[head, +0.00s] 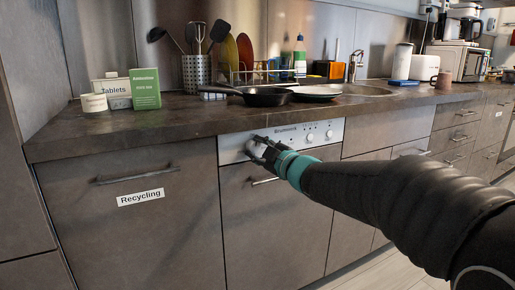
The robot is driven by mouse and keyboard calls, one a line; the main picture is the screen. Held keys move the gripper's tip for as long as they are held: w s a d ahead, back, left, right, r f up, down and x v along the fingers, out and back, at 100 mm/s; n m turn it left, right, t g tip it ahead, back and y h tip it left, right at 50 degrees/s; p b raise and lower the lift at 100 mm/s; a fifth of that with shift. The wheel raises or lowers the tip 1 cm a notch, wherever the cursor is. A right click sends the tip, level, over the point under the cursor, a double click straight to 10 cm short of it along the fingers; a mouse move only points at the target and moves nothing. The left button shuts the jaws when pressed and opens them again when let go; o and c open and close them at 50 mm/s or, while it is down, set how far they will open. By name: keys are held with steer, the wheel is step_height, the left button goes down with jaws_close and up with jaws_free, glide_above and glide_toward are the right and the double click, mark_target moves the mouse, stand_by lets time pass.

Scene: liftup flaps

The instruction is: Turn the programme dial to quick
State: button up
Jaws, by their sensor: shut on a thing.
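The dishwasher's white control panel (296,132) runs under the worktop edge. My gripper (258,148) is at the panel's left part, pressed close to its face. Its fingers are shut on the programme dial there. The fingers hide the dial almost fully, so its pointer and the setting it shows cannot be read. Two small round knobs (320,136) show on the panel to the right of my gripper, apart from it. The printing above them is too small to read.
The dishwasher door handle (264,181) is just below my gripper. A drawer front labelled Recycling (141,198) is on the left. On the worktop (180,115) above stand a dark pan (267,97), a Tablets box (115,88) and a green box (146,89).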

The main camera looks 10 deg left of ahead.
steer(key=m+p, duration=0.2)
steer(key=m, duration=0.4)
steer(key=shift+t, duration=0.4)
steer(key=m+p, duration=0.1)
steer(key=m, duration=0.5)
steer(key=shift+f+t, duration=0.1)
steer(key=shift+t, duration=0.2)
steer(key=m, duration=0.3)
steer(key=m+t+h+p, duration=0.1)
steer(key=m, duration=0.3)
steer(key=shift+s+a, duration=0.1)
steer(key=m, duration=0.6)
steer(key=shift+f+t+h, duration=0.1)
steer(key=shift+t+h, duration=0.2)
steer(key=shift+h, duration=0.1)
steer(key=o, duration=1.1)
steer(key=shift+o, duration=0.2)
